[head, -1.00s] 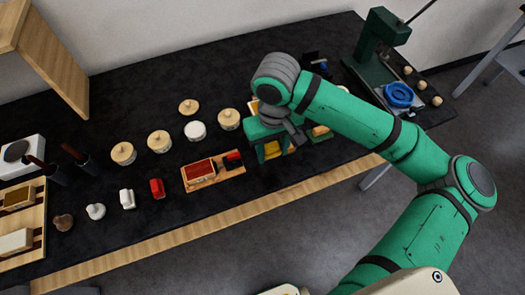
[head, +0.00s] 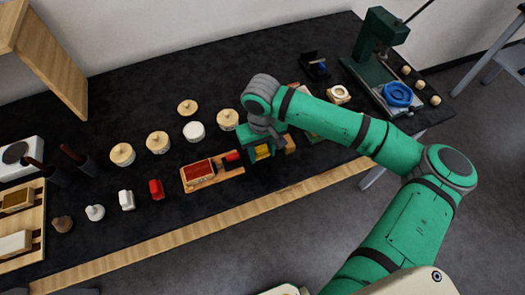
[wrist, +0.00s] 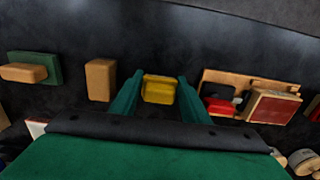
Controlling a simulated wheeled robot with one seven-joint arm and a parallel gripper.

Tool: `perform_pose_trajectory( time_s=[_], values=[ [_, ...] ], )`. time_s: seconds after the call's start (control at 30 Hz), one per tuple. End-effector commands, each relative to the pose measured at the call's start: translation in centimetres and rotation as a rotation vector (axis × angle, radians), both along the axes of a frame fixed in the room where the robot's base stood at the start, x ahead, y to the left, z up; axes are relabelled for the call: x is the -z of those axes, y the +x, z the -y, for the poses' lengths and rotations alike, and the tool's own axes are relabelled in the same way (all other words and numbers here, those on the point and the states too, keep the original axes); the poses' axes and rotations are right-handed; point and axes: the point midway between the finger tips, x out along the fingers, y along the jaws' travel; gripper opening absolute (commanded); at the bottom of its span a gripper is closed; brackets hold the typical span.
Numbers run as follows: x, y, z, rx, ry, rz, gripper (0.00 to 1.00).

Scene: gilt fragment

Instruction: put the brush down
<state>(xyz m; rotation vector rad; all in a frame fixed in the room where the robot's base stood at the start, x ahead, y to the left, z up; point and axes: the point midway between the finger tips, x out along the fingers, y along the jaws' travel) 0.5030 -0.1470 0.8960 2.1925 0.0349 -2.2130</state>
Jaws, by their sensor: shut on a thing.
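My gripper (head: 264,155) is low over the dark worktop, right of the wooden tray with the red pad. In the wrist view its two green fingers (wrist: 159,80) are closed on the sides of a yellow block-like thing (wrist: 159,90), which I take as the brush. The brush (head: 263,151) also shows as a small yellow patch in the head view. Its underside and any bristles are hidden, and I cannot tell whether it touches the worktop.
The wooden tray (wrist: 229,110) with a red pad (wrist: 272,107) is close on the right in the wrist view. A wooden block (wrist: 100,80) stands just left of the fingers. Several lidded round jars (head: 158,142) stand behind.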

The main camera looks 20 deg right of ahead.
Motion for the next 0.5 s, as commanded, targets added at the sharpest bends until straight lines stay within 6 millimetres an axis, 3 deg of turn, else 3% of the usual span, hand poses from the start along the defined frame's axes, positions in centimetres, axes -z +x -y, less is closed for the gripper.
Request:
perform_pose_trajectory(
  time_s=[0.5],
  values=[
    [1.3,-0.1,0.0,0.001,0.001,-0.003,0.24]
  ],
)
